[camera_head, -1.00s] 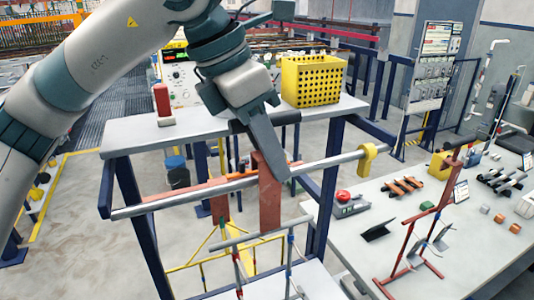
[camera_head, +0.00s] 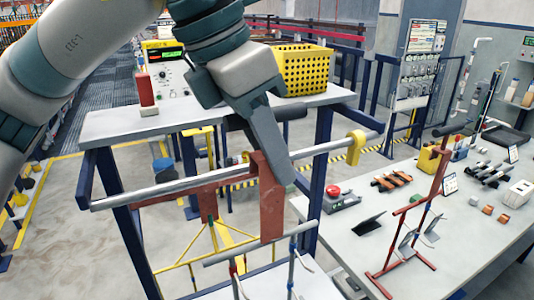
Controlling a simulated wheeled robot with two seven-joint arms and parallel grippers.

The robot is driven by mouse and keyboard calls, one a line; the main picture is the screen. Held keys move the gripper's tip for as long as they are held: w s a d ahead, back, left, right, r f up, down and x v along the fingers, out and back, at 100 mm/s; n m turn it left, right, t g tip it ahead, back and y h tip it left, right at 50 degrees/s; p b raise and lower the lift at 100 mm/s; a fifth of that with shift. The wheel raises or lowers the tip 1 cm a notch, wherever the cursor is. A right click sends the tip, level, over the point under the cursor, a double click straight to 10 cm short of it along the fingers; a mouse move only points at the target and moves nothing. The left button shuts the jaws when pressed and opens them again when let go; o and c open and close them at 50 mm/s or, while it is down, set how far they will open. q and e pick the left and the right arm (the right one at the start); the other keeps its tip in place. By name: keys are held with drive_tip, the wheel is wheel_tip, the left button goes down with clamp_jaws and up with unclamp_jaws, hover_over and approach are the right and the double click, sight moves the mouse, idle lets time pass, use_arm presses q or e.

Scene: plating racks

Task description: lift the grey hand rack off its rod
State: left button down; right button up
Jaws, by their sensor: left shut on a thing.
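My left gripper (camera_head: 268,150) comes down from the upper left, closed over a dark round handle (camera_head: 290,112) that sticks out on both sides of it. The handle seems to belong to the grey hand rack, but the fingers hide the join. A red-brown plate (camera_head: 272,212) hangs below the fingers in front of the silver rod (camera_head: 178,187). A grey crossbar (camera_head: 257,244) with thin hanging parts lies under it. Whether the rack's hook touches the rod is hidden. My right gripper is out of view.
A yellow collar (camera_head: 355,147) sits near the rod's right end. The right table (camera_head: 340,250) carries a red stand (camera_head: 412,225) and small items.

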use_arm(q)
drive_tip(key=shift+s+d, duration=0.15)
drive_tip(key=shift+s, duration=0.15)
drive_tip(key=s+d+b, duration=0.3)
drive_tip(key=s+b, duration=0.1)
drive_tip(key=s, duration=0.4)
idle(0.8)
drive_tip(key=shift+w+d, duration=0.1)
